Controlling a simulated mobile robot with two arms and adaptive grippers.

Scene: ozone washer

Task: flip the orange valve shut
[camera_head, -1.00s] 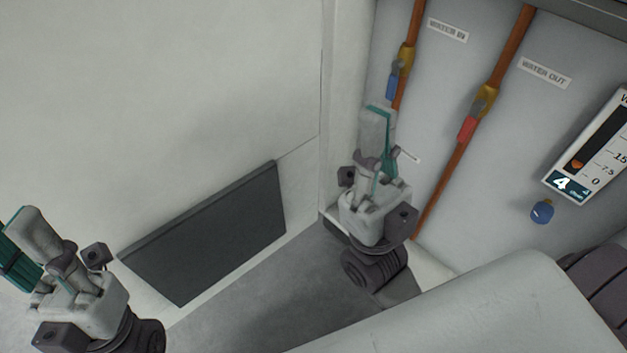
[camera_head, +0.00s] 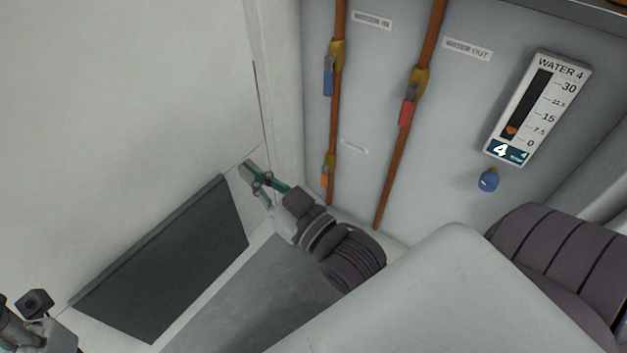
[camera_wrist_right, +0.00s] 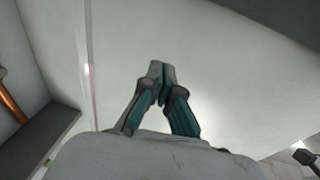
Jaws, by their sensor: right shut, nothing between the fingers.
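The orange valve (camera_head: 325,178) sits low on the left copper pipe, with its small orange handle hanging down beside the pipe. My right gripper (camera_head: 249,167) is left of the valve and apart from it, pointing up and left toward the pale side wall. Its fingers are closed with nothing between them, as the right wrist view also shows (camera_wrist_right: 161,72). The valve is not clear in that view. Only part of my left gripper's hand shows at the lower left corner of the head view; its fingertips are out of frame.
A blue-handled valve (camera_head: 330,75) is higher on the same pipe. A red-handled valve (camera_head: 408,105) is on the right pipe. A water gauge (camera_head: 540,105) and a blue knob (camera_head: 488,180) are farther right. A dark panel (camera_head: 165,265) stands by the left wall.

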